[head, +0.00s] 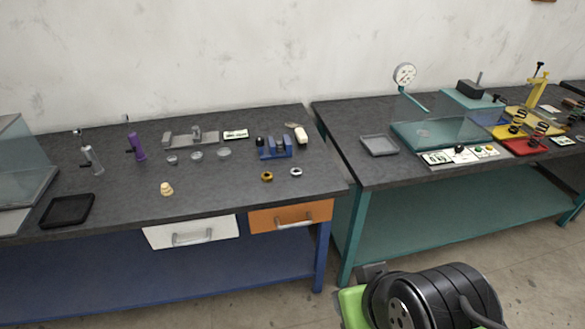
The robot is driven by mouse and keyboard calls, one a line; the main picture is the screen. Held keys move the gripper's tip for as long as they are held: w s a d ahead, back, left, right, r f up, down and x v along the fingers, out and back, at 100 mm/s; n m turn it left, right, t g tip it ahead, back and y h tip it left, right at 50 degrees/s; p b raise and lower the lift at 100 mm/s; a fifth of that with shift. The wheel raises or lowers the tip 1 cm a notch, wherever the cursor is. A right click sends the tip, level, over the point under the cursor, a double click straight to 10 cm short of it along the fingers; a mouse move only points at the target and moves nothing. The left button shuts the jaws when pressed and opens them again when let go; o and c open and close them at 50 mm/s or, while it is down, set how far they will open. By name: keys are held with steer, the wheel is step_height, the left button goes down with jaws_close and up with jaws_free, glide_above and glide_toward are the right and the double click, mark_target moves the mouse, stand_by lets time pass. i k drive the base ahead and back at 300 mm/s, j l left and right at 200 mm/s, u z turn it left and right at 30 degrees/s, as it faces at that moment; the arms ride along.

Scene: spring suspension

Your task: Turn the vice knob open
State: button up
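A small blue vice-like fixture (275,153) stands near the back right of the left workbench (110,195). A dark part that may be its knob (259,142) shows at its left end. The fixture is too small in the picture to tell how far its jaws are apart. A dark piece appears between its uprights. My gripper is not in view.
A grey fixture (190,140), small round dishes, an orange ring (266,176), a pale ring (296,172) and a cream stepped piece (167,188) share the bench. An orange drawer (290,216) is below. A teal bench (440,175) stands right, past a narrow gap.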

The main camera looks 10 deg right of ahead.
mark_target(260, 140)
steer(key=i+j+u, duration=0.15)
steer(key=i, duration=0.35)
steer(key=i+j+u, duration=0.15)
steer(key=i, duration=0.35)
steer(key=i+j+u, duration=0.2)
steer(key=i, duration=0.3)
